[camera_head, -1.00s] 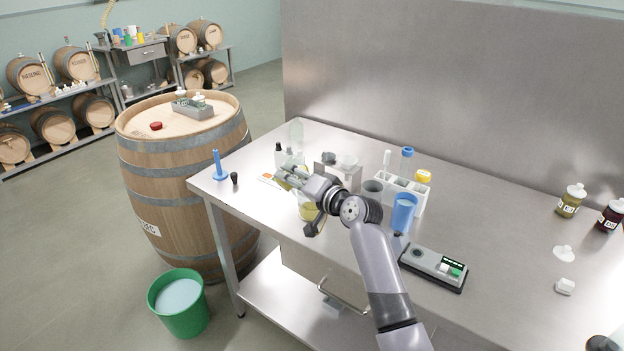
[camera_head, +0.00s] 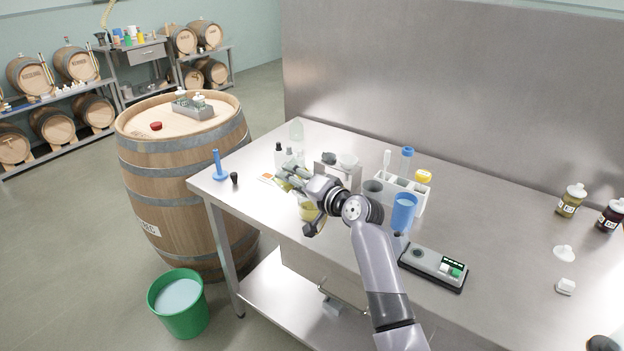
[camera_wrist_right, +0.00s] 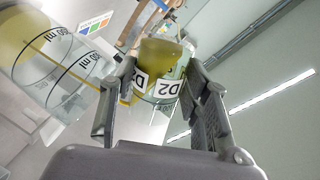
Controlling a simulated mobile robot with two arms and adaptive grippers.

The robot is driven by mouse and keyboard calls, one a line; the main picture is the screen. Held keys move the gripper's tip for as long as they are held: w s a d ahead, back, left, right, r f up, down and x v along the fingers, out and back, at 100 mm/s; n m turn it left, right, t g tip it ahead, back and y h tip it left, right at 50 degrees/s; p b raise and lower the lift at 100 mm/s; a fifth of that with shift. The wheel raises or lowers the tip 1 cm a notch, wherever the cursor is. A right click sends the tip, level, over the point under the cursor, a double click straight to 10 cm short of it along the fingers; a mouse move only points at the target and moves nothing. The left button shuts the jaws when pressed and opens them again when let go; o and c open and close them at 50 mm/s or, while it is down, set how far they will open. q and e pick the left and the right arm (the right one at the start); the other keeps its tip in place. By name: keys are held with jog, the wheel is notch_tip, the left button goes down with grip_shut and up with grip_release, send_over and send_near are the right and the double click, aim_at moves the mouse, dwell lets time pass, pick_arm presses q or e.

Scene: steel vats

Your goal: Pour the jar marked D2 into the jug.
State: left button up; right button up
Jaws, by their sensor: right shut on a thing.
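My right gripper (camera_head: 287,180) is shut on the jar marked D2, above the near left part of the steel table. In the right wrist view the jar (camera_wrist_right: 160,68) sits between the two fingers (camera_wrist_right: 160,90), with yellow-green liquid inside and D2 labels. The jar is tilted; the gripper hides most of it in the head view. The clear jug (camera_head: 308,211) stands just below and beside the gripper, holding yellow liquid. In the right wrist view the jug (camera_wrist_right: 62,72) shows ml marks at left. My left gripper is not in view.
A white rack (camera_head: 422,201), a blue cup (camera_head: 403,213) and a grey meter (camera_head: 434,267) stand right of the jug. Small dropper bottles (camera_head: 280,155) are behind the gripper. Two labelled jars (camera_head: 571,201) stand far right. The table's front edge is close to the jug.

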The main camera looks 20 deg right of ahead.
jog(key=shift+f+m, duration=0.25)
jog(key=shift+m, duration=0.35)
dwell(0.7)
jog(key=shift+w+d+r, duration=0.1)
jog(key=shift+d+r, duration=0.1)
jog(key=shift+r, duration=0.1)
jog(key=shift+w+d+r+m+y+p, duration=0.15)
jog(key=shift+d+r+m+p, duration=0.2)
jog(key=shift+p, duration=0.35)
jog(key=shift+w+d+r+m+y+p, duration=0.15)
jog(key=shift+r+m+p, duration=0.2)
jog(key=shift+r+p, duration=0.25)
jog(key=shift+w+d+f+m+g+y+p, duration=0.1)
jog(key=shift+d+f+m+g+y+p, duration=0.1)
jog(key=shift+f+m+g+y+p, duration=0.35)
dwell(0.6)
jog(key=shift+r+m+t+h, duration=0.25)
jog(key=shift+m, duration=0.1)
